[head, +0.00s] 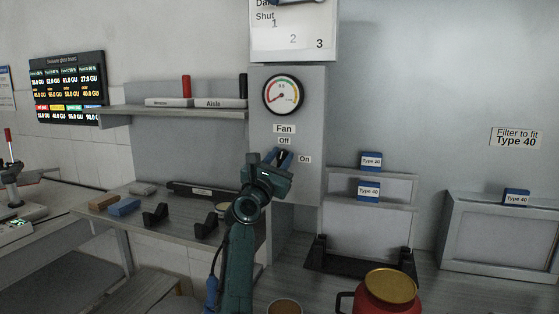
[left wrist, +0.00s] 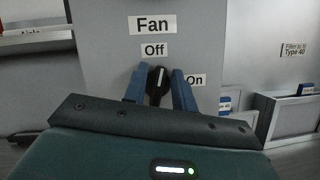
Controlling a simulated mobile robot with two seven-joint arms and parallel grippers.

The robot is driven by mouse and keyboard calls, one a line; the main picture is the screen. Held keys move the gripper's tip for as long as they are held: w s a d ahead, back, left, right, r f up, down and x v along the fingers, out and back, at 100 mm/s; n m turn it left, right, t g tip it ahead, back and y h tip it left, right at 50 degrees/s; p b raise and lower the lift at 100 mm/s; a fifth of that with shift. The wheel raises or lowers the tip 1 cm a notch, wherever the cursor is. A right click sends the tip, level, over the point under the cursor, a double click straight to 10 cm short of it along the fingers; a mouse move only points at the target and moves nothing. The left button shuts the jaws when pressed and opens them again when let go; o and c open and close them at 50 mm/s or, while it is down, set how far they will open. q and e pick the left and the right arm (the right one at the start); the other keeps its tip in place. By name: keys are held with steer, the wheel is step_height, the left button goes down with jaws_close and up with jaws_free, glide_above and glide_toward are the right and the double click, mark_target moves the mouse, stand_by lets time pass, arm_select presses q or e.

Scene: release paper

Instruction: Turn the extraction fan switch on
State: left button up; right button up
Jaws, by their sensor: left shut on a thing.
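The fan switch (left wrist: 155,82) is a black rotary knob with a white pointer line, on a grey panel (head: 312,130) under the "Fan" label (left wrist: 152,25). Its pointer is nearly upright, toward the "Off" label (left wrist: 154,50), leaning slightly right. The "On" label (head: 305,159) is to the lower right. My left gripper (head: 278,156) reaches up to the panel. In the left wrist view its blue fingers (left wrist: 158,84) are shut on the knob, one on each side. The knob's lower part is hidden behind the gripper body. My right gripper is out of view.
A round gauge (head: 283,95) is above the switch. A shelf (head: 172,112) is left of the panel. Below are a bench with black cradles (head: 155,215) and a red canister (head: 388,294). Filter frames (head: 500,235) stand at right.

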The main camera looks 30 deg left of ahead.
arm_select(q)
steer(key=m+h, duration=0.1)
steer(key=m, duration=0.1)
steer(key=m+h, duration=0.1)
steer(key=m, duration=0.2)
steer(key=shift+f+g+h, duration=0.2)
steer(key=shift+g+h, duration=0.1)
steer(key=shift+h, duration=0.1)
steer(key=m+g+h+p, duration=0.1)
steer(key=m, duration=0.4)
steer(key=shift+d, duration=0.1)
steer(key=shift+w+d+f+m+g+h+p, duration=0.1)
steer(key=shift+m+g+h+p, duration=0.3)
steer(key=shift+m, duration=0.95)
steer(key=shift+s+a+f+m+g+h+p, duration=0.15)
steer(key=shift+m+g+p, duration=0.45)
steer(key=shift+m, duration=0.7)
steer(key=shift+w+d+m+g+h+p, duration=0.15)
steer(key=shift+m+g+h+p, duration=0.35)
steer(key=shift+m, duration=0.85)
steer(key=o, duration=0.7)
steer(key=shift+c, duration=0.2)
